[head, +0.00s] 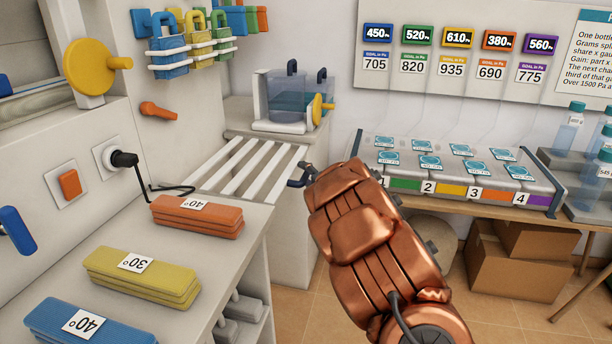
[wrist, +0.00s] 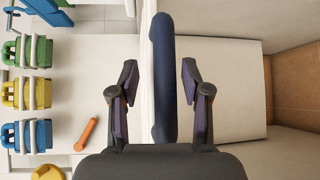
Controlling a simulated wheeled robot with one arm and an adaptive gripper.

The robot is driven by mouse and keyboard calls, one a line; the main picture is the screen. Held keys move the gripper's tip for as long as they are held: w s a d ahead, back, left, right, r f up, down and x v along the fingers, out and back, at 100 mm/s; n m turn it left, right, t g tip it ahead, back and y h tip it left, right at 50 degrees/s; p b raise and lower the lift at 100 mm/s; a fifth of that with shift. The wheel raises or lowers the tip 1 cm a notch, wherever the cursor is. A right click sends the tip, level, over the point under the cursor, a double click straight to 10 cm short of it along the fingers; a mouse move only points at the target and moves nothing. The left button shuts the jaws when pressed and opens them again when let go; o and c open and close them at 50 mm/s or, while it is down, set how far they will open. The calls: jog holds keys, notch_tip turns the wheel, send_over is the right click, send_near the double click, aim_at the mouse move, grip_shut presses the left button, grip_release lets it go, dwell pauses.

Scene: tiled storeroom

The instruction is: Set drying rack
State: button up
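The drying rack (head: 247,165) is a row of white slats lying flat, bridging from the wall side towards my arm. A dark blue handle (head: 295,183) shows by its right end, next to my gripper (head: 308,174), which is mostly hidden behind my copper wrist. In the wrist view the dark blue bar (wrist: 163,110) stands upright in the picture between the two fingers of my gripper (wrist: 158,66). The fingers are apart, with a visible gap on each side of the bar. I cannot tell exactly how the bar joins the rack.
Orange (head: 196,217), yellow (head: 140,275) and blue (head: 88,322) stacks labelled with angles lie on the left counter (head: 225,270). A water tank (head: 287,98) stands behind the rack. A black plug with a cable (head: 125,159) is at the left wall. A bench with numbered slots (head: 455,180) is right.

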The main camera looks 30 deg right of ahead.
grip_shut()
dwell(0.4)
